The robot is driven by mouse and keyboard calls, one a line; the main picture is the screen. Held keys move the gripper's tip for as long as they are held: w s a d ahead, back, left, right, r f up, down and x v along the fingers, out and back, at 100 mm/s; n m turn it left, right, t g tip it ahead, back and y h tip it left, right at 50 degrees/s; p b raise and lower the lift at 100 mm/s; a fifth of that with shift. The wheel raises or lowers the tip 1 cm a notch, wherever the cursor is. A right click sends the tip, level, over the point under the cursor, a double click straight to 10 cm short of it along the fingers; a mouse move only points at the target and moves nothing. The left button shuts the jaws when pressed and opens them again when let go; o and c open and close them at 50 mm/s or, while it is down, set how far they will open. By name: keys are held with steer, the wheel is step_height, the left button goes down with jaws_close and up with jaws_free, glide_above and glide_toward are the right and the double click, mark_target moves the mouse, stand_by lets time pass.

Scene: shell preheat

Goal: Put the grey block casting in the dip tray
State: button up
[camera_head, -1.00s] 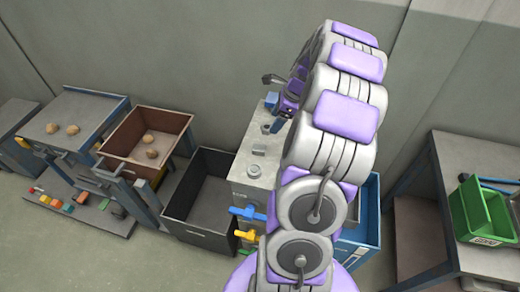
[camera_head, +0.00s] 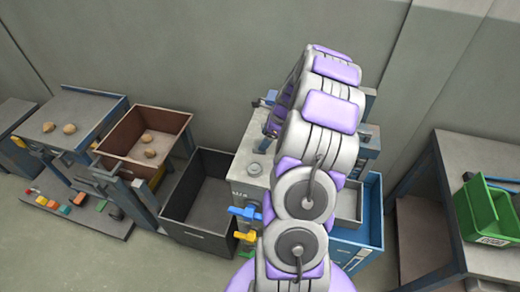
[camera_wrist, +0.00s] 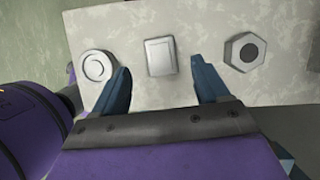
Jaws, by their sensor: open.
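In the wrist view a pale grey rectangular block casting (camera_wrist: 161,57) lies on a speckled light slab. My gripper (camera_wrist: 160,66) is open, with one blue finger on each side of the block and a visible gap to each. A round ringed casting (camera_wrist: 97,66) lies left of the left finger, and a hexagonal casting with a dark hole (camera_wrist: 245,52) lies right of the right finger. In the head view my arm hides the block and most of the gripper. A blue tray (camera_head: 372,215) with a grey inner tray (camera_head: 350,204) shows right of my arm; which is the dip tray I cannot tell.
The light bench top (camera_head: 243,183) stands left of my arm, with blue and yellow handles on its front. A dark open bin (camera_head: 200,232) stands beside it. Further left is a brown tray (camera_head: 170,122) with lumps. A green crate (camera_head: 482,213) is on the right table.

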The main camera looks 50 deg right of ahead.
steer(key=b+x, duration=0.1)
steer(key=x, duration=0.1)
steer(key=b+x, duration=0.1)
steer(key=x, duration=0.2)
steer(key=shift+d+f, duration=0.1)
steer(key=shift+d, duration=0.1)
steer(key=c, duration=1.2)
steer(key=shift+c, duration=0.2)
steer(key=shift+r, duration=0.25)
